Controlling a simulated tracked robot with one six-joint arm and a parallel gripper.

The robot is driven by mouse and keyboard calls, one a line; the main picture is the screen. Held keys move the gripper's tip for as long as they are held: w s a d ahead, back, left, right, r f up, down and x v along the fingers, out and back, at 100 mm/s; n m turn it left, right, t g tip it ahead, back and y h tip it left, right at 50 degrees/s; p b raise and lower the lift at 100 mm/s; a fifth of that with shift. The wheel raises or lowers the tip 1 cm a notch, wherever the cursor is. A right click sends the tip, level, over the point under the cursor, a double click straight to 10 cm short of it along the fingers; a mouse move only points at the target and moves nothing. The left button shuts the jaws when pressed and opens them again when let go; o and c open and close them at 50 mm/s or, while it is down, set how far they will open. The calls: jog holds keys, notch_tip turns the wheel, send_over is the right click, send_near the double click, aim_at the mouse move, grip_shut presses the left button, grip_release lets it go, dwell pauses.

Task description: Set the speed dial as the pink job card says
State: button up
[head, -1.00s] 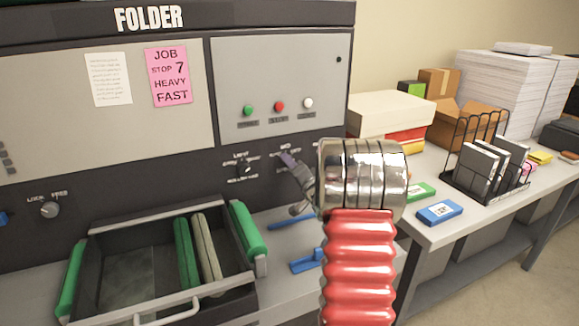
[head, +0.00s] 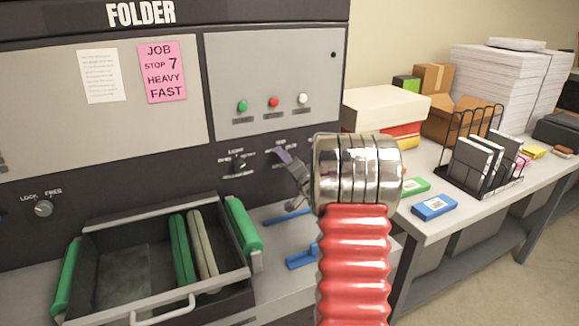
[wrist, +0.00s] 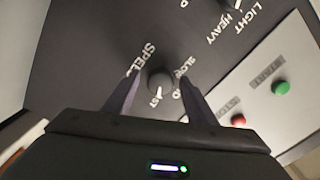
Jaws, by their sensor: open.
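The pink job card (head: 161,72) on the folder panel reads "JOB STOP 7 HEAVY FAST" in the head view. The round black speed dial (wrist: 160,82) sits on the dark panel in the wrist view, with the SPEED, SLOW and partly hidden FAST lettering around it. Its pale mark seems to point toward the partly covered FAST word, but it is small. My gripper (wrist: 160,78) is open, with one finger on each side of the dial; I cannot tell whether they touch it. In the head view my gripper (head: 287,160) hides the dial.
The light/heavy dial (head: 239,166) is left of my gripper. Green (head: 242,106), red (head: 273,102) and white (head: 303,98) buttons are above. A tray (head: 190,296) with green rollers juts out below. A side table with boxes and a wire rack (head: 480,184) stands right.

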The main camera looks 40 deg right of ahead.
jog(key=v, duration=1.3)
jog(key=shift+s, duration=0.35)
jog(key=shift+a, duration=0.1)
jog(key=w+a+r+n+g, duration=0.2)
jog(key=a+r+n+g, duration=0.1)
jog(key=a, duration=0.5)
jog(key=s+a+n+g, duration=0.2)
jog(key=s+a, duration=0.2)
jog(key=a, duration=0.3)
jog(key=s+a+n+g+y, duration=0.1)
jog(key=s+a+n, duration=0.2)
jog(key=a, duration=0.4)
jog(key=s+a+n+g+y, duration=0.1)
jog(key=s+a, duration=0.3)
jog(key=a, duration=0.4)
jog(key=shift+s+n+g, duration=0.35)
jog(key=shift+n+g, duration=0.35)
jog(key=shift+g, duration=0.1)
jog(key=s+a+f+n+g+y, duration=0.2)
jog(key=s+a+n, duration=0.3)
jog(key=s+a, duration=0.5)
jog(key=shift+s+a+g+y, duration=0.25)
jog(key=shift+s+g+y, duration=0.3)
jog(key=shift+s, duration=0.5)
jog(key=shift+f, duration=0.15)
